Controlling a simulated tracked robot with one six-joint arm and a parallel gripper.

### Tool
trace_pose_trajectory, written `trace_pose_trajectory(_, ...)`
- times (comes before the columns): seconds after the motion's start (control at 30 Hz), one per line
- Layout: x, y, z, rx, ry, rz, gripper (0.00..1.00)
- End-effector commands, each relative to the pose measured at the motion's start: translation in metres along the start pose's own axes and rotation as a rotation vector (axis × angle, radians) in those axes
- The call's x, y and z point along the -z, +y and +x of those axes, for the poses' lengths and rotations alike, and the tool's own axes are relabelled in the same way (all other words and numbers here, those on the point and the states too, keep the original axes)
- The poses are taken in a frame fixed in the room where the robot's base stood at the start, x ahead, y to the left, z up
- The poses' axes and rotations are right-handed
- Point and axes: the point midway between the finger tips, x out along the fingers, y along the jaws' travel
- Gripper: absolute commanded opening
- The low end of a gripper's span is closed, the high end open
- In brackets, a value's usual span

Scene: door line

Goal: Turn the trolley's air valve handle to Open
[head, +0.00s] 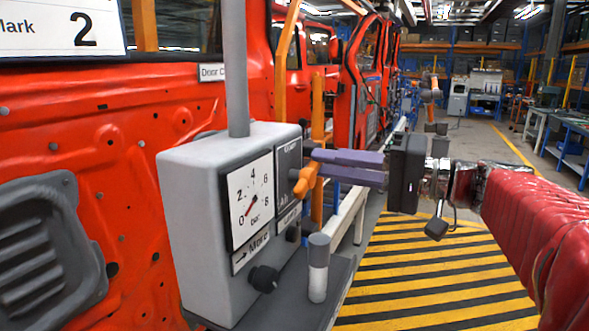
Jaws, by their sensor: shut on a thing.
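The orange air valve handle (305,181) sits on a dark panel on the right face of the grey trolley box (185,215). The panel has a label reading "Air"; its upper lettering is too small to read surely. My gripper (318,168) reaches in from the right, its purple fingers shut on the handle, partly covering it. The handle looks tilted, but its exact angle is hard to tell.
A dark knob (264,279) and a grey and white cylinder (318,268) are below the gauge and handle. A grey post (234,70) rises from the box. Red door panels (100,140) stand behind. The striped floor (430,280) on the right is clear.

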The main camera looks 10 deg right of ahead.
Motion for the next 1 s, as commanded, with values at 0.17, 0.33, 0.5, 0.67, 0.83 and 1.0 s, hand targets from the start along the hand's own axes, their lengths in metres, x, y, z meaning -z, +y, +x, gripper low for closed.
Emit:
trace_pose_trajectory(0.17, -0.002, -0.004, 0.0, -0.004, -0.003, -0.163, 0.0)
trace_pose_trajectory(0.33, -0.003, -0.011, 0.0, -0.004, -0.003, -0.324, 0.0)
trace_pose_trajectory(0.5, -0.006, -0.017, 0.0, -0.004, -0.003, -0.486, 0.0)
trace_pose_trajectory(0.67, -0.009, -0.022, 0.0, -0.005, -0.004, -0.637, 0.0)
trace_pose_trajectory(0.83, -0.014, -0.028, 0.0, -0.005, -0.004, -0.798, 0.0)
trace_pose_trajectory(1.0, -0.018, -0.031, 0.0, -0.005, -0.004, -0.949, 0.0)
